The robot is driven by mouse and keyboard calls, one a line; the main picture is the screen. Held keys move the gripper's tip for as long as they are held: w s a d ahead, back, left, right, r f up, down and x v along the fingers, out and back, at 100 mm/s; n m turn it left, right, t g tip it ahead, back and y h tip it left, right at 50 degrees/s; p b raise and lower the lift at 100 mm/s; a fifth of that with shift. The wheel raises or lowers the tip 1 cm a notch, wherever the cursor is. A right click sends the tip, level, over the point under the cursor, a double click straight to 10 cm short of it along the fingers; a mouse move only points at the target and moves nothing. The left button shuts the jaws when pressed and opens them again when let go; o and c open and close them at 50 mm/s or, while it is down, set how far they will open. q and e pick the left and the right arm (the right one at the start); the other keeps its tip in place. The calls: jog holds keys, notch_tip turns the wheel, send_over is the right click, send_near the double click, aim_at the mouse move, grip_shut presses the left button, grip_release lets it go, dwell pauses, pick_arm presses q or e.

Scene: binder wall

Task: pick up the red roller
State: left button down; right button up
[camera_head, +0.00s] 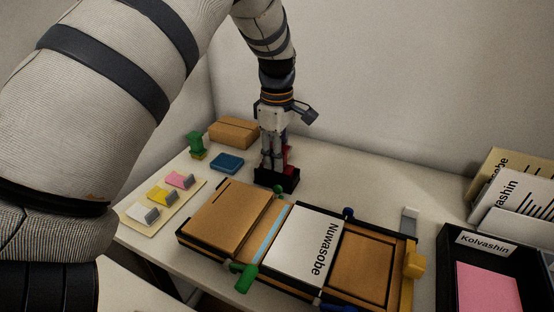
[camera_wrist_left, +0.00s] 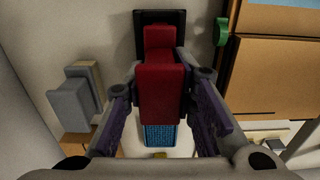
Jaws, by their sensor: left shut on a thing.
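The red roller (camera_wrist_left: 161,88) is between the two fingers of my left gripper (camera_wrist_left: 160,115) in the left wrist view. My left gripper is shut on it. In the head view the left gripper (camera_head: 273,163) points down at the black holder (camera_head: 290,183), and only a bit of red shows beside its fingers. The black holder (camera_wrist_left: 148,18) also shows around the far end of the roller in the wrist view. I cannot tell whether the roller is still resting in the holder. My right gripper is not in view.
A wooden binder jig (camera_head: 365,265) with a white "Nuwasobe" sheet (camera_head: 300,241) lies in front. A cardboard box (camera_head: 233,132), blue pad (camera_head: 227,163), green stamp (camera_head: 196,144) and sticky-note tray (camera_head: 143,231) stand left. A black "Kolvashin" tray (camera_head: 450,270) is right.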

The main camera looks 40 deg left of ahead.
pick_arm(q)
notch_tip(320, 180, up, 3)
jog(key=shift+w+f, duration=0.1)
jog(key=shift+f, duration=0.05)
jog(key=s+d+r+p, duration=0.2)
jog(key=s+d+r, duration=0.7)
jog(key=d+r, duration=0.1)
jog(key=shift+s+d+p, duration=0.2)
jog(key=shift+d+p, duration=0.05)
jog(key=shift+p, duration=0.1)
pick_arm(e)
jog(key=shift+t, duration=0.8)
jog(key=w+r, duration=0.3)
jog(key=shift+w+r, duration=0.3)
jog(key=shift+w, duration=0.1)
